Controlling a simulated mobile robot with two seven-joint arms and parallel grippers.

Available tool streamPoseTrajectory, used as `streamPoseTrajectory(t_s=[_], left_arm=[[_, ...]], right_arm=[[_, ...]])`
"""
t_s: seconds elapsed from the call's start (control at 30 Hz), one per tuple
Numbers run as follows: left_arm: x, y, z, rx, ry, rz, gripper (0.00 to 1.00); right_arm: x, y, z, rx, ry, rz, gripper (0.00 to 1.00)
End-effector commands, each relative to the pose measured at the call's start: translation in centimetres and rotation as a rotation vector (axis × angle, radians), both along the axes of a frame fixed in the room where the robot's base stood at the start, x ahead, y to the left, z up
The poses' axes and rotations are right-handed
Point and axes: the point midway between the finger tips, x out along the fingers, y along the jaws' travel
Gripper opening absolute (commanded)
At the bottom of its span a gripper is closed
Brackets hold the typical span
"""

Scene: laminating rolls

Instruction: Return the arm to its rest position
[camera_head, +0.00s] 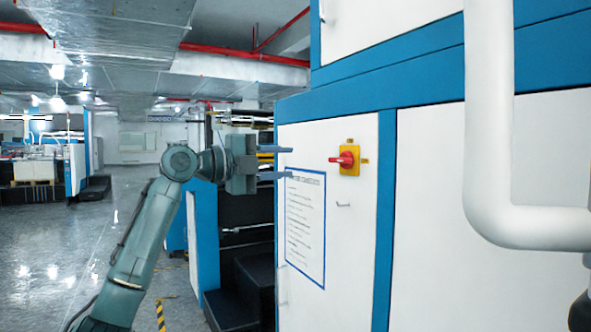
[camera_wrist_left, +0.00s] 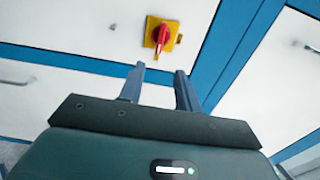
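My left arm comes in from the lower left and reaches across to my left gripper (camera_head: 281,162). Its two fingers are apart with nothing between them. They point at the front of a white and blue cabinet (camera_head: 430,200), to the left of a red rotary switch (camera_head: 345,159) on a yellow plate (camera_head: 353,148). In the left wrist view, the left gripper (camera_wrist_left: 158,75) is open and the red switch (camera_wrist_left: 164,37) is beyond the fingertips, apart from them. My right gripper is not in view.
A thick white pipe (camera_head: 490,120) bends across the right side. A blue-framed notice (camera_head: 305,225) is on the cabinet door below the gripper. The dark machine interior (camera_head: 248,235) is behind the left wrist. Open grey floor (camera_head: 60,260) lies to the left.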

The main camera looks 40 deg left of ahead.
Motion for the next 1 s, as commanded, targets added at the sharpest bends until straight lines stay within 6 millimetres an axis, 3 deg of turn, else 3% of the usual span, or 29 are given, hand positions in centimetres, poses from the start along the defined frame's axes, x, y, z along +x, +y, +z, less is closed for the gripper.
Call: streamPoseTrajectory(t_s=[0.67,0.77,0.83,1.0], left_arm=[[0.0,0.0,-0.4,-0.005,0.010,0.001,0.34],[1.6,-0.8,-2.7,-0.033,0.060,0.010,0.34],[3.3,-1.8,-5.8,-0.075,0.124,0.025,0.34],[7.1,-5.4,-17.3,-0.223,0.323,0.089,0.34]], right_arm=[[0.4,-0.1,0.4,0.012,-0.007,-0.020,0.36],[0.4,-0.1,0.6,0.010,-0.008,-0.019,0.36],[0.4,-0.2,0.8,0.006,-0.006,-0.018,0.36],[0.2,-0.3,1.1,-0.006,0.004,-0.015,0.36]])
